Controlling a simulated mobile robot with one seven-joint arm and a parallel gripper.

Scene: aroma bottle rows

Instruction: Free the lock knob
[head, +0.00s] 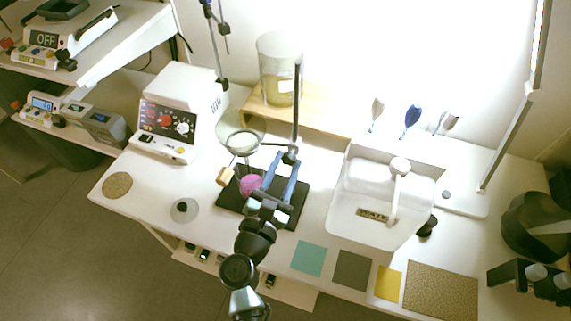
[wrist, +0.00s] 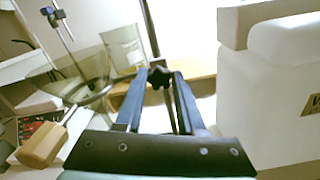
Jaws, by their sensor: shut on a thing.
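The lock knob (wrist: 159,77) is a small dark lobed knob on the upright rod of a stand (head: 296,110). My gripper (head: 286,162) reaches to the rod from the front. In the wrist view my gripper (wrist: 161,80) has its two fingertips on either side of the knob, shut on it. In the head view the fingers and clamp largely hide the knob. A ring with a glass funnel (head: 242,142) is held out to the left of the rod. The stand's black base (head: 293,213) lies under my gripper.
A tan block (head: 225,176) and a pink round thing (head: 250,185) are left of my fingers. A white instrument (head: 180,112) stands further left, a white tank (head: 375,197) close on the right. A beaker (head: 280,68) stands on a wooden shelf (head: 322,118) behind.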

